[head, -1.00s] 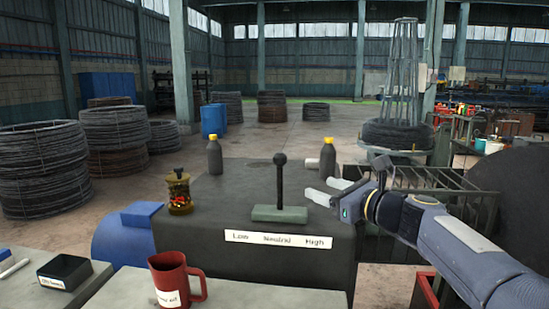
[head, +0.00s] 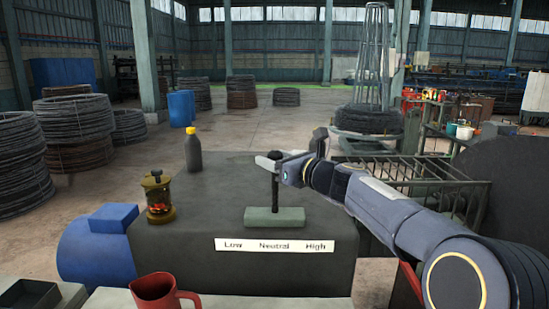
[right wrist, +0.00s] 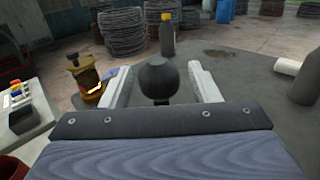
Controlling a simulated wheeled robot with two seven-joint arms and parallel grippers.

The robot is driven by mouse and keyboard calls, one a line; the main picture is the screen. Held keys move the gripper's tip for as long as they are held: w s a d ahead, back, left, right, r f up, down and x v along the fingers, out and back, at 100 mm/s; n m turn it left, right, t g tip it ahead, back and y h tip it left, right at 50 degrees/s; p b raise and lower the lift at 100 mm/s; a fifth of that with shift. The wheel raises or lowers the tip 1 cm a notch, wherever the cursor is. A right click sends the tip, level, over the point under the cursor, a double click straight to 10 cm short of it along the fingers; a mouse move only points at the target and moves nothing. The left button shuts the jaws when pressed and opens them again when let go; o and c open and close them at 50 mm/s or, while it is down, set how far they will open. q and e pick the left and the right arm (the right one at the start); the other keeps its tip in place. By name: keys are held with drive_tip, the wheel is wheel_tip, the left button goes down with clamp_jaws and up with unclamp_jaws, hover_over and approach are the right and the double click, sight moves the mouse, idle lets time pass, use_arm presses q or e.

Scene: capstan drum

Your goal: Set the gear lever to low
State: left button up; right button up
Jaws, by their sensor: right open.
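The gear lever (head: 275,187) is a dark upright rod with a round black knob, on a grey-green base (head: 274,217). It stands above the middle of a label plate (head: 274,246) reading Low, Neutral, High, in line with Neutral. My right gripper (head: 272,163) comes in from the right at knob height, open. In the right wrist view the knob (right wrist: 158,78) sits between its two pale fingers, with a gap on each side. My left gripper is not in view.
A brass and glass oiler (head: 158,197) and a dark bottle (head: 193,150) with a yellow cap stand left on the dark housing. A second bottle (right wrist: 305,80) and a white cylinder (right wrist: 287,66) show in the right wrist view. A red mug (head: 160,292) is in front.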

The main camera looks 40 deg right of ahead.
drive_tip(key=shift+w, duration=0.15)
drive_tip(key=shift+c, duration=0.5)
clamp_jaws()
drive_tip(key=shift+a, duration=0.1)
